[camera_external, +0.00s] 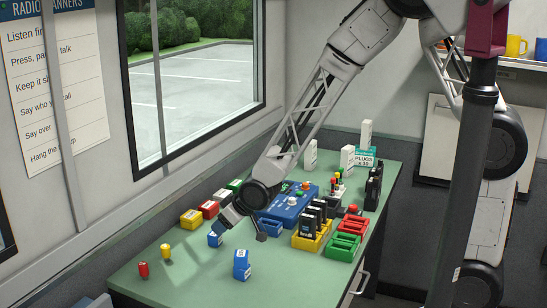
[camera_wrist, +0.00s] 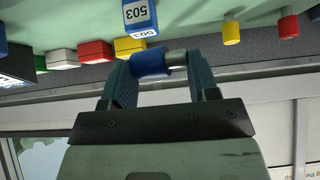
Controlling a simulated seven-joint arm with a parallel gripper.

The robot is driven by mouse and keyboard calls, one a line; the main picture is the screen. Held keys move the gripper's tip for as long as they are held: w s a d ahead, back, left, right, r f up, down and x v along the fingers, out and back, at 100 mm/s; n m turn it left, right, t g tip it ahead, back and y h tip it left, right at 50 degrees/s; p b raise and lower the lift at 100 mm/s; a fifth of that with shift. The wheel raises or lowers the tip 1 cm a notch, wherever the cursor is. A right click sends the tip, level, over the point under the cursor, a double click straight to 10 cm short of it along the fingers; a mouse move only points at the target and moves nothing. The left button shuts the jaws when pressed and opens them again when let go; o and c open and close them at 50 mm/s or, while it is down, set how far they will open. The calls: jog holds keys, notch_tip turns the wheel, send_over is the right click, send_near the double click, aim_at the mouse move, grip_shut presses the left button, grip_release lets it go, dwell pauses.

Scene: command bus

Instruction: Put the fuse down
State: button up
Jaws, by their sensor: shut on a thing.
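My gripper (camera_external: 245,226) is low over the green tabletop, left of the blue control box. In the wrist view my gripper (camera_wrist: 162,64) is shut on a fuse (camera_wrist: 150,63), a blue cylinder with a silver end, lying crosswise between the fingers. A yellow fuse (camera_external: 166,251) and a red fuse (camera_external: 143,270) stand on the table at the left. They also show at the wrist view's upper right.
Coloured boxes (camera_external: 191,218) line the window side. A yellow tray (camera_external: 308,241) and red and green trays (camera_external: 342,247) are right.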

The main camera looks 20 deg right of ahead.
jog(key=shift+s+d, duration=0.4)
dwell(0.7)
jog(key=w+d+r+m+t+h, duration=0.1)
jog(key=w+d+r+m+h, duration=0.3)
jog(key=w+d, duration=0.75)
jog(key=w+d+r+m+t+y, duration=0.1)
jog(key=w+d+r, duration=0.4)
jog(key=w+d, duration=0.65)
jog(key=w+d+r+m+h, duration=0.1)
jog(key=w+d+r, duration=0.2)
jog(key=d, duration=0.4)
jog(key=w+d+r+m+h, duration=0.1)
jog(key=w+d+r, duration=0.2)
jog(key=w+d, duration=0.3)
jog(key=w+d+r+m, duration=0.2)
jog(key=w+d, duration=0.3)
jog(key=d, duration=0.5)
jog(key=shift+w+r+h, duration=0.15)
jog(key=shift+r+h, duration=0.25)
jog(key=shift+r, duration=0.3)
jog(key=shift+a, duration=0.2)
